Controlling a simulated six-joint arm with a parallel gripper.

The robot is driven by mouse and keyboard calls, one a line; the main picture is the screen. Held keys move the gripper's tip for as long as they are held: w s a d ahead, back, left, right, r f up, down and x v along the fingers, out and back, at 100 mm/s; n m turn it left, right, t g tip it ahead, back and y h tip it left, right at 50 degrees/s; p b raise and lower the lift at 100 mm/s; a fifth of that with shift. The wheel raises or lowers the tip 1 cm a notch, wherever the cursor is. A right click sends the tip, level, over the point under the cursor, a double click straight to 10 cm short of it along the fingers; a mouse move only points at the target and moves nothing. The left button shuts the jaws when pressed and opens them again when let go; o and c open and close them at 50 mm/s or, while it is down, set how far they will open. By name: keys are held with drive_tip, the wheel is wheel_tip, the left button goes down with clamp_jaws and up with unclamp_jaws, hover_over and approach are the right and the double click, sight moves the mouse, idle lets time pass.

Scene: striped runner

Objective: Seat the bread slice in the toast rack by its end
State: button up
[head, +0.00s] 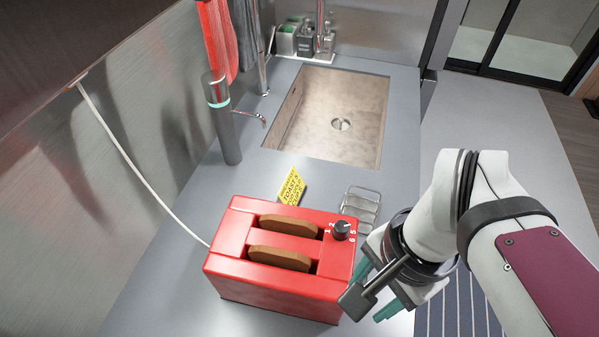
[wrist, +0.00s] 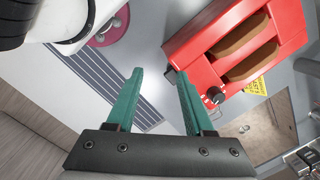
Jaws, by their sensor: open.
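Two brown bread slices, the far one (head: 289,226) and the near one (head: 281,258), stand in the slots of a red toaster (head: 270,299), their top edges showing. They also show in the wrist view, the far slice (wrist: 252,64) and the near one (wrist: 240,38). The wire toast rack (head: 361,203) stands on the counter just right of the toaster's back corner, partly hidden by my arm; its slots look empty. My gripper (wrist: 158,75), with teal fingers, is open and empty beside the toaster's right end, apart from both slices.
A yellow printed card (head: 291,187) stands behind the toaster. A sink (head: 335,115) and a grey dispenser (head: 225,135) lie beyond. A white cord runs along the left wall. A striped runner (head: 460,310) lies at lower right. Bare counter surrounds the rack's left side.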

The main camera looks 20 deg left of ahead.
drive_tip(key=w+a+r+m+h, duration=0.1)
drive_tip(key=w+a+r+m, duration=0.35)
drive_tip(key=a, duration=0.45)
drive_tip(key=m, duration=0.4)
approach(279, 252)
drive_tip(key=f, duration=0.9)
drive_tip(key=shift+s+a, duration=0.2)
clamp_jaws()
